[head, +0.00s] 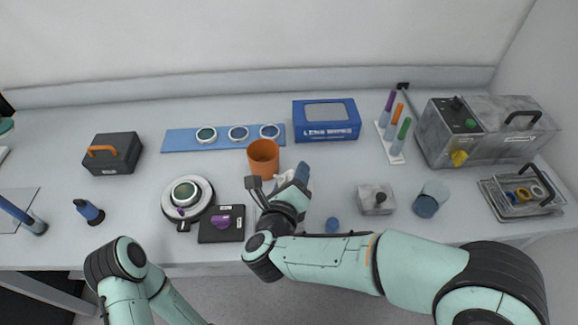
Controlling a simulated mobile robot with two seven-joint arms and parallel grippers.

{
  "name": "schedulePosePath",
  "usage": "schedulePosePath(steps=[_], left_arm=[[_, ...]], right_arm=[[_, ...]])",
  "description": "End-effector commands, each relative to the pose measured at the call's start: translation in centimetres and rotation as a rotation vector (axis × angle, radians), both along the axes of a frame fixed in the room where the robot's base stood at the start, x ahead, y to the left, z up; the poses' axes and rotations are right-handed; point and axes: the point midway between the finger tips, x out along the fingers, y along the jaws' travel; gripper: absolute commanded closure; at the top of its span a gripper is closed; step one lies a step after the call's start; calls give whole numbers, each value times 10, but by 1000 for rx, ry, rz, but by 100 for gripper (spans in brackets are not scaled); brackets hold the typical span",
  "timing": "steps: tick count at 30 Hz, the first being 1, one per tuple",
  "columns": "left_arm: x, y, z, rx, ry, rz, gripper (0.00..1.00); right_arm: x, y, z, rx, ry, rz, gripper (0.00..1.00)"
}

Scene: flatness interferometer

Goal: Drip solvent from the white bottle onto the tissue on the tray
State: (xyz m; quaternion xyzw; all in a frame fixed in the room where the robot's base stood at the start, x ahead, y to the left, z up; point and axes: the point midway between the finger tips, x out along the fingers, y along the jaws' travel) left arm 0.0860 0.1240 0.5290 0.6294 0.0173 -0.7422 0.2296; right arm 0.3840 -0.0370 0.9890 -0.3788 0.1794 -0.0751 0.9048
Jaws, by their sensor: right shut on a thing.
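My right gripper (290,186) is over the middle of the bench, seen from above and behind its wrist. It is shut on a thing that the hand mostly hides. A little white and blue (303,171) shows at the fingers, and I take it to be the white bottle, but its tilt cannot be told. A pale flat surface shows in part under the hand; whether it is the tray with the tissue I cannot tell. No drops can be made out. My left arm comes in at the bottom left, and its gripper is out of the frame.
An orange cup (263,158) stands just behind the right hand. A black pad (221,236) with a purple piece and a round instrument (187,199) are to its left. A blue cap (332,225), grey block (376,199) and blue-grey cup (431,198) are to its right. A blue wipes box (326,120) stands behind.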

Motion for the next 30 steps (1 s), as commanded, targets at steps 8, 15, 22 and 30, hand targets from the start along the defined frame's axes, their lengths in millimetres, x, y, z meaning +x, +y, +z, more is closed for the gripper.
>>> schedulePosePath(steps=[8, 15, 22, 30], left_arm=[[-2, 0, 8, -1, 10, -2, 57], [3, 1, -11, 3, -12, 4, 57], [6, 1, -13, 5, -23, 5, 57], [6, 1, -13, 5, -23, 5, 57]], right_arm=[[0, -12, -30, -396, -3, 2, 79], [0, -16, -42, -727, -1, 0, 79], [0, -17, -42, -830, -1, -1, 79], [0, -18, -41, -829, -1, -1, 79]])
